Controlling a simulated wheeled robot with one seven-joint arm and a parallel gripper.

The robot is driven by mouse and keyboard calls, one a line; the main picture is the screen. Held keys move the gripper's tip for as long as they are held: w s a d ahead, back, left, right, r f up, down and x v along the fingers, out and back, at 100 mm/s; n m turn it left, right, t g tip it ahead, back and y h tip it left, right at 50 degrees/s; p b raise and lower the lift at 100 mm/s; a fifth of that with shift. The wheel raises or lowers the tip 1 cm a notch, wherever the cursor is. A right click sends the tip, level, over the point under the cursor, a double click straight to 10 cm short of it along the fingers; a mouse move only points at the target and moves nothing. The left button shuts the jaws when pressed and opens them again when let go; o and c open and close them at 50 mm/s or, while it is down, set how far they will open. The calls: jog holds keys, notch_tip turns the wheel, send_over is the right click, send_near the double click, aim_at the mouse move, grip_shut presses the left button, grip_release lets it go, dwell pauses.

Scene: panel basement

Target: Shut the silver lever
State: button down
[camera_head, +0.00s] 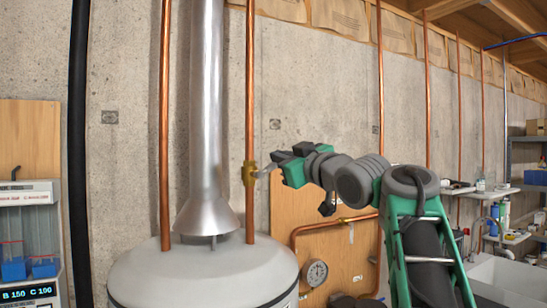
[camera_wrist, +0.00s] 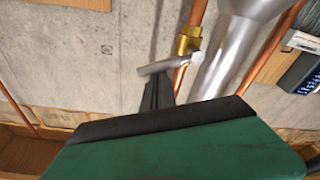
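The silver lever (camera_head: 264,171) sticks out to the right from a brass valve (camera_head: 249,173) on a vertical copper pipe above the white tank. In the wrist view the lever (camera_wrist: 168,64) is a pale bar reaching left from the brass valve (camera_wrist: 188,41). My gripper (camera_head: 276,159) is at the lever's outer end, right of the valve. In the wrist view its dark fingers (camera_wrist: 157,88) reach up to the lever's underside, touching or nearly so. One finger may hide the other, so I cannot tell the gap between them or whether they hold the lever.
The white tank (camera_head: 202,270) stands below, with a silver flue (camera_head: 207,110) left of the valve. Another copper pipe (camera_head: 165,120) rises farther left. A wooden panel (camera_head: 325,255) with a gauge (camera_head: 315,272) is behind my arm. A sink (camera_head: 505,280) is at right.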

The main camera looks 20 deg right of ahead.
jog(key=m, duration=0.1)
jog(key=d+f+m+b, duration=0.1)
jog(key=f+m, duration=0.1)
jog(key=m, duration=0.1)
jog(key=shift+w+d+f+h, duration=0.15)
jog(key=shift+f+h, duration=0.1)
jog(key=shift+h, duration=0.05)
jog(key=shift+f+b, duration=0.1)
jog(key=shift+b, duration=0.2)
dwell(0.3)
jog(key=r+b+v, duration=0.1)
jog(key=b+v, duration=0.2)
jog(key=v, duration=0.5)
jog(key=shift+f, duration=0.5)
